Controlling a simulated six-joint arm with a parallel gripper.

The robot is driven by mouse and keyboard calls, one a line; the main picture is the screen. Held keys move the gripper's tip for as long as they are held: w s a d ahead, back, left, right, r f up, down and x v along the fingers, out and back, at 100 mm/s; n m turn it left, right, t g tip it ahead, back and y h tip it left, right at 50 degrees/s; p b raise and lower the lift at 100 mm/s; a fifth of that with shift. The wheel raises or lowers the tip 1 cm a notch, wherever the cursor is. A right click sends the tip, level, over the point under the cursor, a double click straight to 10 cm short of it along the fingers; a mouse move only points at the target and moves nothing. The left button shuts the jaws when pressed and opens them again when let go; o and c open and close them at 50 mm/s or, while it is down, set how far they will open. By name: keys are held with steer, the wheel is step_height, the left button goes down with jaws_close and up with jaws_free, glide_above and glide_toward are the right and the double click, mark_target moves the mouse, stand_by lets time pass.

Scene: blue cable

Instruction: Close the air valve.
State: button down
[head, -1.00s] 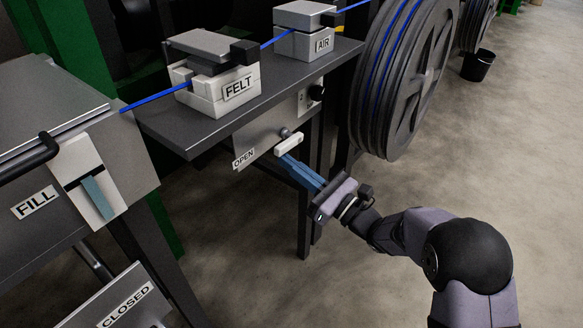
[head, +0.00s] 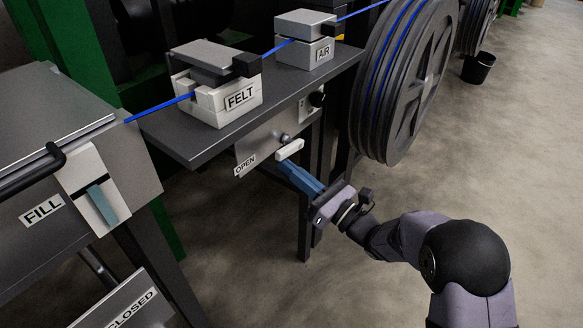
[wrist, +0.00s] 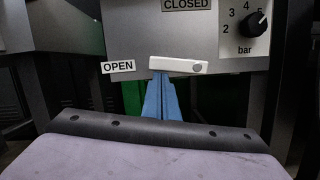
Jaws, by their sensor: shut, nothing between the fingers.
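The air valve's white lever (head: 290,149) is on the grey panel under the shelf. In the wrist view the lever (wrist: 175,66) lies nearly level, with its round grey pivot at the right end and its free end pointing left to the OPEN label (wrist: 118,67). The CLOSED label (wrist: 186,4) is above it, cut by the frame's top edge. My gripper (head: 283,166) has its blue fingers shut and empty, just below the lever. In the wrist view the fingertips (wrist: 159,76) are under the lever's left part; I cannot tell whether they touch it.
A black pressure knob (wrist: 257,24) with a bar scale is right of the lever. The shelf (head: 190,146) above carries the FELT box (head: 215,103) and AIR box (head: 304,52), with the blue cable (head: 157,106) through them. A large reel (head: 400,90) stands to the right.

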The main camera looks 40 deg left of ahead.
mark_target(284, 156)
steer(key=r+m+p, duration=0.1)
steer(key=m+p, duration=0.1)
steer(key=r+m+t+p, duration=0.1)
steer(key=r+m+p, duration=0.1)
steer(key=shift+s+m+h, duration=0.2)
steer(key=shift+m+h, duration=0.1)
steer(key=m+p, duration=0.1)
steer(key=r+m+t+p, duration=0.1)
steer(key=m+p, duration=0.1)
steer(key=r+m+h+p, duration=0.1)
steer(key=m+p, duration=0.1)
steer(key=shift+w+r+t, duration=0.2)
steer(key=shift+w+t, duration=0.05)
steer(key=shift+t, duration=0.15)
steer(key=w+m+p, duration=0.1)
steer(key=m+p, duration=0.1)
steer(key=r+m+h+p, duration=0.1)
steer(key=m, duration=0.1)
steer(key=w+r+m+p, duration=0.1)
steer(key=m+p, duration=0.1)
steer(key=m, duration=0.1)
steer(key=shift+w+r+t+h+p, duration=0.15)
steer(key=shift+w+t+h+p, duration=0.15)
steer(key=shift+w+r, duration=0.1)
steer(key=shift+w, duration=0.05)
